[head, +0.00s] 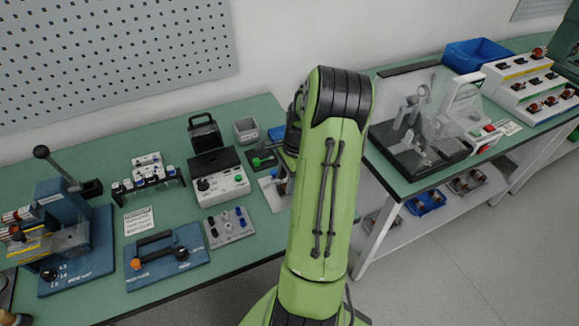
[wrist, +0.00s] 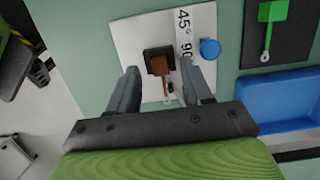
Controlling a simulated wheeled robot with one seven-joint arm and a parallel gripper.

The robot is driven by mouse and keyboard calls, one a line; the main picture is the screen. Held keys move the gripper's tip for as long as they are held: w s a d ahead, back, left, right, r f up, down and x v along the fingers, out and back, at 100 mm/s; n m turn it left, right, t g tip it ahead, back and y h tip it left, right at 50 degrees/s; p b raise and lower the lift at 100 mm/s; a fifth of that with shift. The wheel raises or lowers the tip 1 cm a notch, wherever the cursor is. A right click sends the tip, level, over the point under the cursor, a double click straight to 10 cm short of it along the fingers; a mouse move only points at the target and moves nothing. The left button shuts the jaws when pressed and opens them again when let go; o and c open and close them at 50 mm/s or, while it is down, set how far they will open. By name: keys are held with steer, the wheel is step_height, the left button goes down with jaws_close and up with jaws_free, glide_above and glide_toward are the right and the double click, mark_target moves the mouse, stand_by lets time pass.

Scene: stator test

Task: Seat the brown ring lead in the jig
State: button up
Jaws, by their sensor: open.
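The brown ring lead (wrist: 160,68) shows in the wrist view at the black block (wrist: 149,53) of the jig, with its small metal ring end pointing down the picture. I cannot tell how deep it sits in the block. The jig's white plate (wrist: 127,33) carries 45° and 90° marks and a blue knob (wrist: 210,49). My gripper (wrist: 160,70) is open, one finger on each side of the brown lead, with gaps visible. In the head view my arm hides much of the jig plate (head: 268,193).
In the wrist view a green ring lead (wrist: 271,14) lies on a black pad, with a blue tray (wrist: 280,98) below it. In the head view a white and black tester (head: 221,184) and a grey plate with knobs (head: 229,229) stand left of the jig.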

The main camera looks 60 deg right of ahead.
step_height(320, 180, up, 15)
steer(key=s+d+p, duration=0.1)
steer(key=d+p, duration=0.1)
steer(key=p, duration=0.1)
steer(key=shift+s+d+p, duration=0.25)
steer(key=shift+d+p, duration=0.05)
steer(key=shift+p, duration=0.1)
steer(key=shift+f, duration=0.1)
